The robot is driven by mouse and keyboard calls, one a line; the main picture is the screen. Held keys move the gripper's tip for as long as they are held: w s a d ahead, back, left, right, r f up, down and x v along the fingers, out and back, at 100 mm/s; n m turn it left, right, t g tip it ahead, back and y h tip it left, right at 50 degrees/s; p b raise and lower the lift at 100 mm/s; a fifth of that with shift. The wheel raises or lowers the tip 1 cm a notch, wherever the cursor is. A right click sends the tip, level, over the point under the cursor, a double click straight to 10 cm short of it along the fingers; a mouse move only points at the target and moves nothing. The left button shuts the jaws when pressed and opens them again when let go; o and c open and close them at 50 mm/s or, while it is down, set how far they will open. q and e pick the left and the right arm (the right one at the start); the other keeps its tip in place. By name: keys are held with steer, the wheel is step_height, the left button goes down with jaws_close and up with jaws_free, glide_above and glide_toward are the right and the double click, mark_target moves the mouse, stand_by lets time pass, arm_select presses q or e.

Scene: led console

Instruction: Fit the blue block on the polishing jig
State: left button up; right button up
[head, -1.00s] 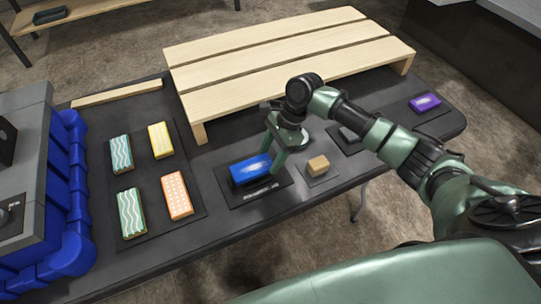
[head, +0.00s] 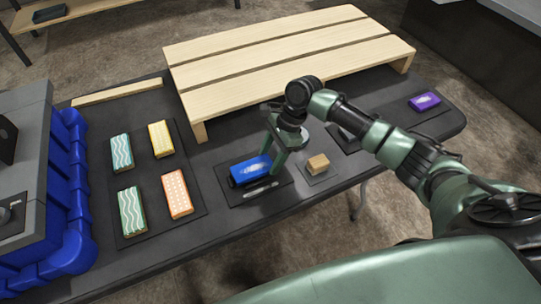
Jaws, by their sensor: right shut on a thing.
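The blue block (head: 249,172), with a pale smudge on its top, is at the dark flat plate (head: 236,196) near the table's front edge. I cannot tell whether it rests on the plate or is just above it. A pale elongated mark lies on the plate in front of the block. My right gripper (head: 273,161) points down at the block's right end and is shut on it. Its fingers partly hide that end. No part is clearly recognizable as the polishing jig; the plate under the block may be it. My left gripper is not in view.
A tan block (head: 318,164) sits on a small mat right of the plate. Several patterned blocks stand on a dark mat (head: 153,191) at left, beside a blue bin (head: 70,190). A slatted wooden rack (head: 285,60) stands behind. A purple block (head: 425,102) is far right.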

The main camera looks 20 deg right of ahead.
steer(key=shift+f, duration=0.55)
stand_by(0.4)
steer(key=o, duration=1.6)
steer(key=v, duration=0.8)
steer(key=shift+f, duration=0.1)
